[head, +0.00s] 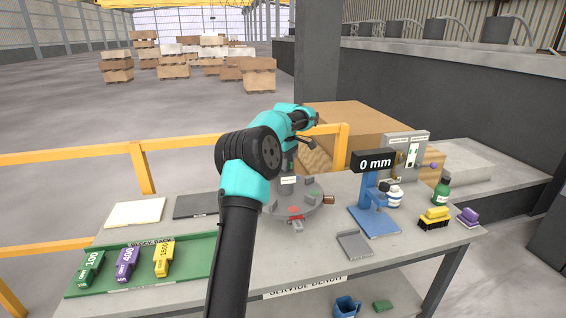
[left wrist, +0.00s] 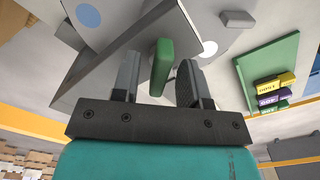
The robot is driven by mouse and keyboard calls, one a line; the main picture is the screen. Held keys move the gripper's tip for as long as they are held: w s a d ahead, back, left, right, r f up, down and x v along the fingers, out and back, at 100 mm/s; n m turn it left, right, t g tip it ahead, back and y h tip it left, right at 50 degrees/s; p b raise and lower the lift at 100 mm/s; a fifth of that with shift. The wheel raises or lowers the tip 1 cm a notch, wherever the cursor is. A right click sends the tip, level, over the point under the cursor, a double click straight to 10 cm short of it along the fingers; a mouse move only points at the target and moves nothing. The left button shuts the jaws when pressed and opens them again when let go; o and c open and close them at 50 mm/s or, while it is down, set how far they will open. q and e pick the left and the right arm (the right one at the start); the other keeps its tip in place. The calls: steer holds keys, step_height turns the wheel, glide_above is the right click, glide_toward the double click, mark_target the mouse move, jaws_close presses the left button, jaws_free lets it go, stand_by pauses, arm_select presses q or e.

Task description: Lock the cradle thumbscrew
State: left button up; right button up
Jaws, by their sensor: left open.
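A round grey cradle (head: 280,210) stands on the bench behind my left forearm, which hides its left part. A red part (head: 294,220) sits at its front rim and a brown knob (head: 328,199) sticks out on its right. I cannot tell which is the thumbscrew. My left gripper (head: 303,143) is above the back of the cradle. In the left wrist view the left gripper (left wrist: 160,62) is open, with a green bar (left wrist: 161,66) showing between its fingers. I cannot tell whether they touch it. My right gripper is not in view.
A green tray (head: 200,252) holds green, purple and yellow grit blocks at the left. The front middle is clear.

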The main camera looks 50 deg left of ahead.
arm_select(q)
jaws_close()
stand_by(0.3)
